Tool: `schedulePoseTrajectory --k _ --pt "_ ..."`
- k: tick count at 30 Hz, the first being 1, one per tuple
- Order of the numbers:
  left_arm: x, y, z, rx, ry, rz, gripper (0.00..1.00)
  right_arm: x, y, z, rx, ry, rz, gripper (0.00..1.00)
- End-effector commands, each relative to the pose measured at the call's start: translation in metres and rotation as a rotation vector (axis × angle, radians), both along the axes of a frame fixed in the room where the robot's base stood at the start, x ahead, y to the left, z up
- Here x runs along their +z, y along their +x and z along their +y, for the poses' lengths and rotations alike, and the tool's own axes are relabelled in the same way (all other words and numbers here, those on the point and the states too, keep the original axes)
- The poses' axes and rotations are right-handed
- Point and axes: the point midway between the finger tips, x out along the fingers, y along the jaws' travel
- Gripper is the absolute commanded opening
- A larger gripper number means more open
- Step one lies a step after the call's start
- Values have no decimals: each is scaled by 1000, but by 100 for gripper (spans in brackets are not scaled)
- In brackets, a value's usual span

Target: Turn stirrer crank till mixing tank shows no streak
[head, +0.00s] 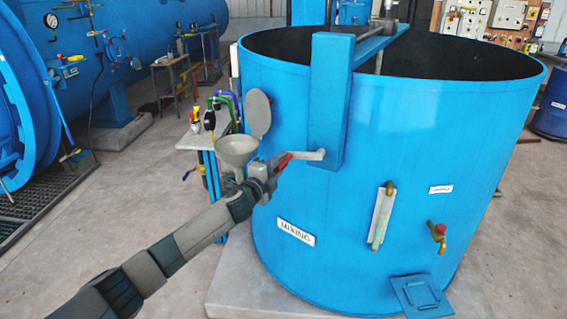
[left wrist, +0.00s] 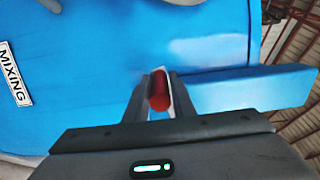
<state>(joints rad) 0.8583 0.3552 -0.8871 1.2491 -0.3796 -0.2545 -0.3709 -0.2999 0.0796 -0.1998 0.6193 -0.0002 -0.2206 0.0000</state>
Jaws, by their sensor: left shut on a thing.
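The blue mixing tank (head: 340,220) stands open-topped, with a MIXING label (head: 296,232) on its front. The stirrer crank (head: 307,155) sticks out to the left from the blue upright post on the tank's front; its grip is red. My left gripper (head: 278,166) is shut on the crank's red grip. In the left wrist view the red grip (left wrist: 159,90) sits between the two fingers. A sight glass (head: 382,218) with a pale greenish tube is on the tank's front; I cannot make out a streak in it. The right gripper is not in view.
A grey funnel (head: 237,150) with a raised round lid is just left of the crank, close to my left gripper. A red-handled tap (head: 439,233) is on the tank's front right. A large blue autoclave (head: 150,45) lies at the back left. The floor between is mostly clear.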

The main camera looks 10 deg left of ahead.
Motion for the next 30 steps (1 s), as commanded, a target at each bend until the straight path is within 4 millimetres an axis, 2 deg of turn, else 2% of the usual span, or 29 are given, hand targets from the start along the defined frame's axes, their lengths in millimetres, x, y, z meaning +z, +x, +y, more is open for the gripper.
schedulePoseTrajectory --k 1,9,26,27,29,30 --pt "10 1 2 3 33 -15 0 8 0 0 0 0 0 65" --pt "22 2 3 2 159 -68 0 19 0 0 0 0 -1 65" --pt "25 2 2 2 196 -84 0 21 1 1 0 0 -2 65" --pt "25 2 2 2 196 -84 30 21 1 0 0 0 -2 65" --pt "25 2 2 2 196 -84 41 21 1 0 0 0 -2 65" --pt "25 2 2 1 196 -83 41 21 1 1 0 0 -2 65"
